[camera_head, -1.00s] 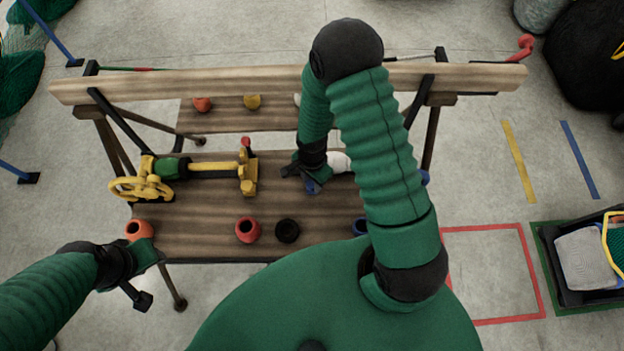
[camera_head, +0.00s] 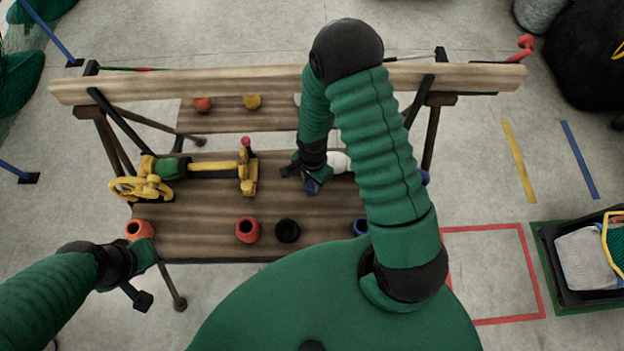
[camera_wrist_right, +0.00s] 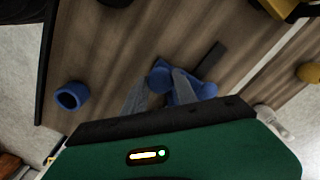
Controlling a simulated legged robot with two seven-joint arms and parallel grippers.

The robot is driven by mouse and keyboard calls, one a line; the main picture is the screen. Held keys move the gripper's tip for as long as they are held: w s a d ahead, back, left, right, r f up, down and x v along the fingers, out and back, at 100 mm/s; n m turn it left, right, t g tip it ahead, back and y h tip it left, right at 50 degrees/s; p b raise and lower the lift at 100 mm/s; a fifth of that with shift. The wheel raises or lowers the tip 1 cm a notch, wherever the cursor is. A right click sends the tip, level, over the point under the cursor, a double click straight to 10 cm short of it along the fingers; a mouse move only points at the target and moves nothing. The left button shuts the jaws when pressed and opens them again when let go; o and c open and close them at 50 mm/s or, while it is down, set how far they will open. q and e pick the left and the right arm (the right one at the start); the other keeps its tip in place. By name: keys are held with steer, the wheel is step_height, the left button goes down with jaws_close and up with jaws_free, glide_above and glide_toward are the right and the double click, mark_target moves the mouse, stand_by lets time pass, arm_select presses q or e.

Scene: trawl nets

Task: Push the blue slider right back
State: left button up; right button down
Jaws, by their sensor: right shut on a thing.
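The blue slider (camera_wrist_right: 204,92) is at the fingertips of my right gripper (camera_wrist_right: 158,88) in the right wrist view, beside a short dark strip (camera_wrist_right: 209,60) on the wooden table (camera_head: 200,222). My right gripper also shows in the head view (camera_head: 300,173), low over the right half of the table. Its fingers are shut on the blue slider, and a bit of blue (camera_head: 312,186) shows beneath them. The hand partly hides the slider. My left gripper (camera_head: 142,280) is off the table's front left corner, away from the slider; its jaw gap is unclear.
A yellow device with a handwheel (camera_head: 143,187) stands on the table's left. Orange (camera_head: 139,230), red (camera_head: 247,230), black (camera_head: 287,231) and blue (camera_head: 360,227) cups line the front edge. A wooden beam (camera_head: 230,82) crosses the back. The table's middle is clear.

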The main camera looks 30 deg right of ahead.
steer(key=w+a, duration=0.1)
steer(key=a, duration=0.1)
steer(key=w+a, duration=0.2)
steer(key=w+a+b, duration=0.1)
steer(key=a, duration=0.1)
steer(key=shift+w+a+r, duration=0.1)
steer(key=shift+w+r, duration=0.1)
steer(key=shift+w, duration=0.05)
steer(key=c, duration=1.3)
jaws_free()
steer(key=shift+o, duration=1.7)
steer(key=shift+s+a+f, duration=0.1)
steer(key=shift+s+f, duration=0.05)
step_height(320, 180, up, 17)
steer(key=shift+b, duration=0.4)
steer(key=shift+f, duration=0.1)
